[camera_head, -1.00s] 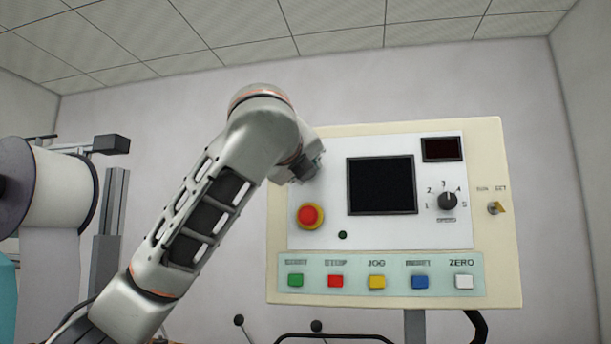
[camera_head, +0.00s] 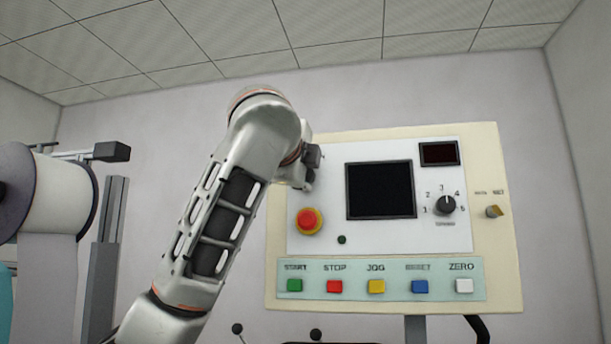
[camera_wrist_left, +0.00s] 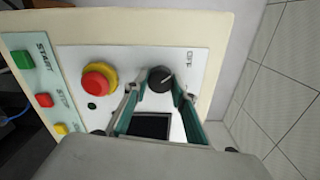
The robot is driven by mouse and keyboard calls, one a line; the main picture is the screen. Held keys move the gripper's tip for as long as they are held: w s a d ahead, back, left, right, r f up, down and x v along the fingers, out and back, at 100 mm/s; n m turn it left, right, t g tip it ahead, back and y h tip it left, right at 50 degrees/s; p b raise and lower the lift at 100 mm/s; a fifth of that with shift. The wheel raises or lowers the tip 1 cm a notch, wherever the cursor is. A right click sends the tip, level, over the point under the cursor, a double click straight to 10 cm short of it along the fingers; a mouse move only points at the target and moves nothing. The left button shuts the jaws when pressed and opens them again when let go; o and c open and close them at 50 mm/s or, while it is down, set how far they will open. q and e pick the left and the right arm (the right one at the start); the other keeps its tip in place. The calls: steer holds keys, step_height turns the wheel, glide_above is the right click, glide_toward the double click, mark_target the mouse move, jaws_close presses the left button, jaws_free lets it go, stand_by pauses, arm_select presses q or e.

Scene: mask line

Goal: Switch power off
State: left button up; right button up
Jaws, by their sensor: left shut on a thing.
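The control panel (camera_head: 510,250) fills the right half of the head view, cream-edged with a white face. A black rotary knob (camera_wrist_left: 160,79) shows in the left wrist view, with a pale pointer line and lettering that seems to read OFF beside it. My left gripper (camera_wrist_left: 156,88) has its two green-grey fingers on either side of this knob, shut on it. In the head view my left gripper (camera_head: 313,158) is mostly hidden behind my arm at the panel's upper left, and the knob is hidden there. My right gripper is not in view.
A red emergency button (camera_head: 308,221) on a yellow base sits below my left gripper. A dark screen (camera_head: 380,189), a numbered dial (camera_head: 445,206) and a key switch (camera_head: 494,211) are farther right. Several coloured buttons line the bottom. A white roll (camera_head: 62,190) stands at left.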

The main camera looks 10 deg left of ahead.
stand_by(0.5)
arm_select(q)
steer(key=o, duration=1.1)
steer(key=s, duration=1.2)
